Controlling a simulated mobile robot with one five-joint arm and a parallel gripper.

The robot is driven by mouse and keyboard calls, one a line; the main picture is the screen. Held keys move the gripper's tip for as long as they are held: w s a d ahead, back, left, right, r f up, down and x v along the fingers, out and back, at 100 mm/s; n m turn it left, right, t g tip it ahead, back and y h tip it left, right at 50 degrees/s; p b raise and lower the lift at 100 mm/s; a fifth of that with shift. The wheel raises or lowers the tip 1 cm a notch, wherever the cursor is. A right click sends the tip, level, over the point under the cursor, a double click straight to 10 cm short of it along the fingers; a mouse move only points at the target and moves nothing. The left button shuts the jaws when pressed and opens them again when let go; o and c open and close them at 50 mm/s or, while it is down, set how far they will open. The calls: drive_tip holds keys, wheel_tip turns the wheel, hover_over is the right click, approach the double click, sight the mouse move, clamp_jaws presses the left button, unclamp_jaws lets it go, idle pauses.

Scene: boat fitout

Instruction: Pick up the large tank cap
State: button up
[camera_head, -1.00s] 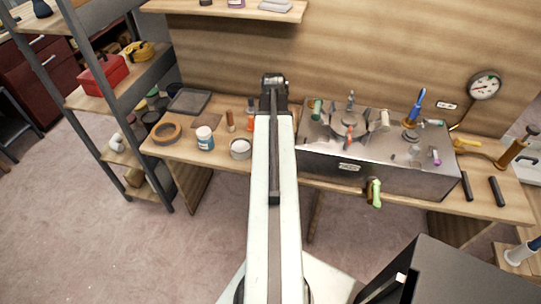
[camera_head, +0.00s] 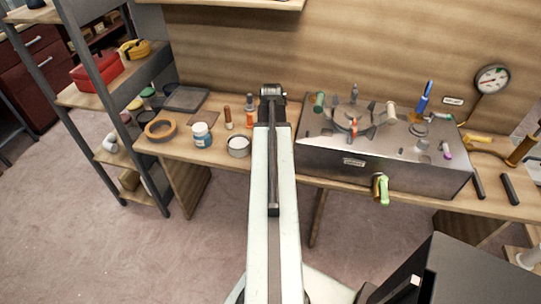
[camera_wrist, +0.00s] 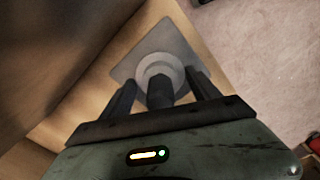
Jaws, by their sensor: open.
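A pale grey round piece with a raised ring, which looks like the large tank cap (camera_wrist: 148,66), lies on a grey square plate (camera_wrist: 183,43) in the wrist view. A dark cylinder (camera_wrist: 160,93), perhaps its knob, stands over its middle. My gripper (camera_wrist: 160,87) is open, with one dark finger on each side of the cylinder. I cannot tell whether either finger touches it. The metal tank (camera_head: 340,157) stands on the bench right of my arm, with several fittings on top.
Left of my arm the wooden bench (camera_head: 178,147) holds a white-and-blue jar (camera_head: 202,136), a pale round tin (camera_head: 238,146), a brown ring (camera_head: 160,131) and a dark tray (camera_head: 187,98). A gauge (camera_head: 492,80) is on the wall. Floor (camera_head: 90,240) is clear at left.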

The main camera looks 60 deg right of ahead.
drive_tip(key=shift+r, duration=0.1)
drive_tip(key=c, duration=1.5)
drive_tip(key=shift+c, duration=0.2)
drive_tip(key=shift+r, duration=0.15)
wheel_tip(320, 180, up, 10)
drive_tip(key=p, duration=1)
